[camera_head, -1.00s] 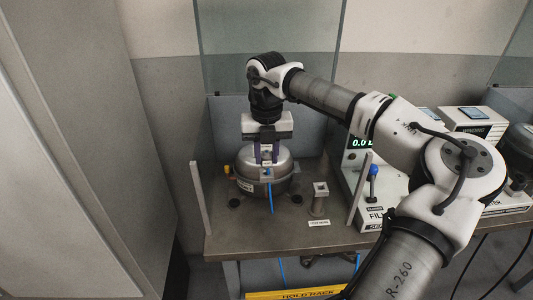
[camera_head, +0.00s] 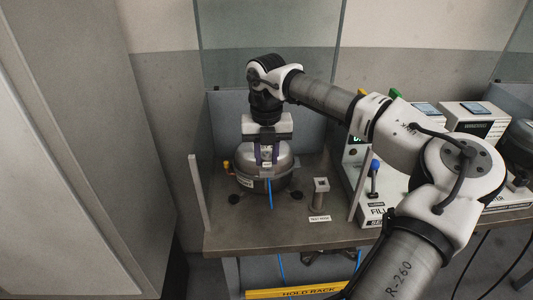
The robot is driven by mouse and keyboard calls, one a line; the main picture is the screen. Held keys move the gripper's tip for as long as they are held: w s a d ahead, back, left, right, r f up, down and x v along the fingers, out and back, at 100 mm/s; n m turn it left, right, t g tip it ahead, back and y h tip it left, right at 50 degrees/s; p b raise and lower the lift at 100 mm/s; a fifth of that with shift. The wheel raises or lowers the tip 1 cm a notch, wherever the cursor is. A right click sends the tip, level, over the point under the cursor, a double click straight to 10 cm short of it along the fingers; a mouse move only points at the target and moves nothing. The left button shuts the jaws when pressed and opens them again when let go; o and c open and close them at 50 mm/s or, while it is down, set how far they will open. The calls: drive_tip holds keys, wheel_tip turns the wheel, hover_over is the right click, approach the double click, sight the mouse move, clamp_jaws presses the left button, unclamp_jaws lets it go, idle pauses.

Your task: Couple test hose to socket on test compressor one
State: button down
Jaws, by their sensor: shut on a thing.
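The test compressor (camera_head: 249,181) is a rounded dark metal vessel on the bench at the left, with a yellow fitting on its left side. My gripper (camera_head: 266,161) points down in front of the compressor's upper part, its purple-blue fingers shut on the end of the test hose. The blue test hose (camera_head: 270,194) hangs from between the fingers, past the front of the compressor and the bench edge. The socket and the hose's coupling end are hidden by the gripper, so I cannot tell whether they are joined.
An empty square-topped metal post (camera_head: 319,193) stands right of the compressor behind a small label (camera_head: 319,218). A white filling unit (camera_head: 377,204) with a blue-topped valve stands further right. Upright panels flank the station. A yellow hold rack (camera_head: 296,293) lies below the bench.

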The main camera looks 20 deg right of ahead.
sight(267, 153)
drive_tip(key=shift+f, duration=0.4)
drive_tip(key=c, duration=1.1)
unclamp_jaws()
drive_tip(key=shift+r, duration=0.1)
drive_tip(key=shift+o, duration=0.2)
wheel_tip(267, 153, up, 14)
drive_tip(key=b, duration=0.2)
drive_tip(key=shift+s, duration=0.1)
